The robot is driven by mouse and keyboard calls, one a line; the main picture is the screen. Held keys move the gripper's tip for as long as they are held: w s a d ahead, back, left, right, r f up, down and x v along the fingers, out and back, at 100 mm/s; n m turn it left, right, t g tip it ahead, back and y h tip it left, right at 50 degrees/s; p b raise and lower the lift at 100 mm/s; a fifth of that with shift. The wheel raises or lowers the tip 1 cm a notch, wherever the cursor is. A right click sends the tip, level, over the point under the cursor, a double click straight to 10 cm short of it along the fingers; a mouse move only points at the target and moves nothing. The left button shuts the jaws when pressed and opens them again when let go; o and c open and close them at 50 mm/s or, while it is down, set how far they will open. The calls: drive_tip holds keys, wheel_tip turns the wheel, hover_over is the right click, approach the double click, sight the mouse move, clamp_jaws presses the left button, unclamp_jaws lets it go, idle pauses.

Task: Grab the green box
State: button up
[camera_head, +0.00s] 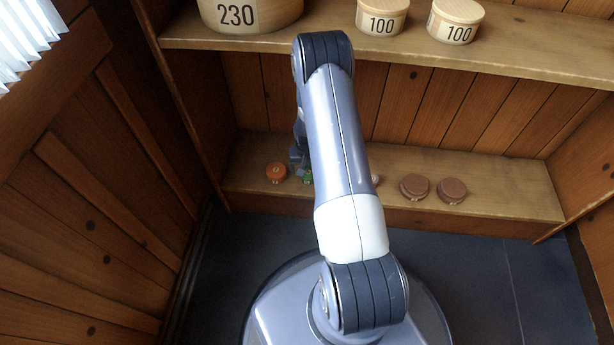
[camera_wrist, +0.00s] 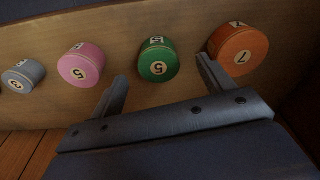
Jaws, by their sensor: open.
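The green box (camera_wrist: 159,62) is a short round container with a pale disc marked 5 on its top. It stands on the wooden shelf between a pink and an orange one in the wrist view. In the head view only a sliver of it (camera_head: 308,177) shows beside my arm. My gripper (camera_wrist: 162,82) is open and empty. Its two fingers point toward the green box, one on the left near the pink box and one on the right by the orange box's edge. I cannot tell how far the fingers are from the green box.
The orange box (camera_wrist: 238,50), marked 7, is close to the right finger. The pink box (camera_wrist: 82,64) and a grey-blue box (camera_wrist: 24,76) stand to the left. Two brown round boxes (camera_head: 414,187) are farther along the lower shelf (camera_head: 510,190). An upper shelf (camera_head: 540,58) holds numbered containers.

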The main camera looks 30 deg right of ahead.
sight(308, 172)
drive_tip(key=f, duration=0.1)
drive_tip(key=f+b, duration=0.1)
drive_tip(key=f, duration=0.1)
drive_tip(key=w+f+b, duration=0.1)
drive_tip(key=f, duration=0.1)
drive_tip(key=shift+d+f, duration=0.15)
drive_tip(key=shift+d, duration=0.25)
drive_tip(key=shift+c, duration=0.6)
drive_tip(key=c, duration=1)
drive_tip(key=shift+o, duration=0.2)
